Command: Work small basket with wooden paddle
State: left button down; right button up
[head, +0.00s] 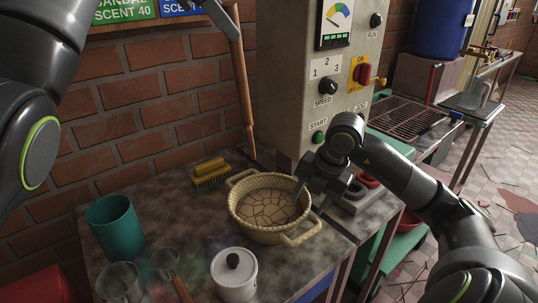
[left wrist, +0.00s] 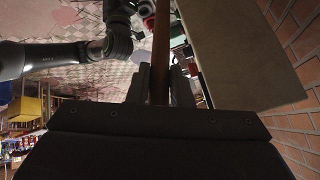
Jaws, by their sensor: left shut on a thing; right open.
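The small basket (head: 246,224) stands upright on the worktable, with a handle at each side and a cracked tan mass (head: 268,205) inside. My left gripper (head: 222,14) is at the top edge of the head view, shut on the shaft of the wooden paddle (head: 241,85). The shaft also shows between the fingers in the left wrist view (left wrist: 161,50). My right gripper (head: 308,188) is open at the basket's right rim; whether it touches is unclear.
A yellow brush (head: 210,172) lies behind the basket. The control panel (head: 325,80) rises behind; a brick wall bounds the back left.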

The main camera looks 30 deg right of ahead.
jog(key=shift+s+r, duration=0.1)
jog(key=shift+r, duration=0.25)
jog(key=v, duration=1.2)
